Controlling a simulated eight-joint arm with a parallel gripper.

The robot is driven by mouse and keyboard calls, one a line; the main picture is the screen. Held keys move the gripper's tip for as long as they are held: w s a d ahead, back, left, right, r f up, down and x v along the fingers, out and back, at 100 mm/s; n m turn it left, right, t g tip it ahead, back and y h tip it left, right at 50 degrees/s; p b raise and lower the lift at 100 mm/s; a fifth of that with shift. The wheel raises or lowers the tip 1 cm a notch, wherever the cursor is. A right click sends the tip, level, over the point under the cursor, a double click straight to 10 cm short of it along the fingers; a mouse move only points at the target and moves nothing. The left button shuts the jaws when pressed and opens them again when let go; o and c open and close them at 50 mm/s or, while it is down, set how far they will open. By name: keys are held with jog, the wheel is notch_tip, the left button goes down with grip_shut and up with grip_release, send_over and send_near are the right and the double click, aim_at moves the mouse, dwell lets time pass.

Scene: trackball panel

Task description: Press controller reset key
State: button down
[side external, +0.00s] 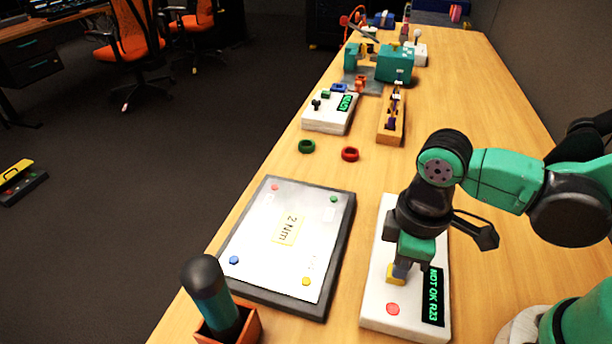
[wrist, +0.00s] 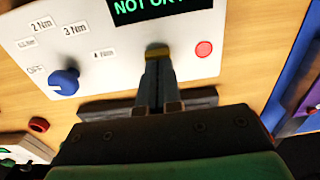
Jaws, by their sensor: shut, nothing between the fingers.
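The controller (side external: 375,300) is a white box with a black display (side external: 433,297) in green letters reading "NOT OK R23". A red round button (side external: 393,308) sits near its front end; it also shows in the wrist view (wrist: 204,48), right of my fingertips. My gripper (side external: 400,270) points down over the controller, shut and empty. A yellow piece (side external: 395,280) shows right at the fingertips, mostly hidden by them; I cannot tell whether they touch it. In the wrist view my fingertips (wrist: 158,52) end over the white face below the display.
A blue knob (wrist: 63,82) with torque labels is on the controller. Left of it lies a dark-framed board (side external: 262,282) marked "2 Nm". A teal-handled tool stands in an orange holder (side external: 251,328). Green (side external: 307,147) and red (side external: 350,154) rings lie farther back.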

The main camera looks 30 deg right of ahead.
jog(key=shift+f, duration=0.9)
notch_tip(320, 180, up, 14)
dwell(0.6)
jog(key=shift+w, duration=0.1)
dwell(0.4)
jog(key=w+d+f+m+t, duration=0.3)
jog(key=w+d+m+t, duration=0.3)
jog(key=d+m, duration=0.3)
jog(key=shift+d+f+t, duration=0.25)
jog(key=shift+d+t, duration=0.35)
jog(key=shift+d, duration=0.05)
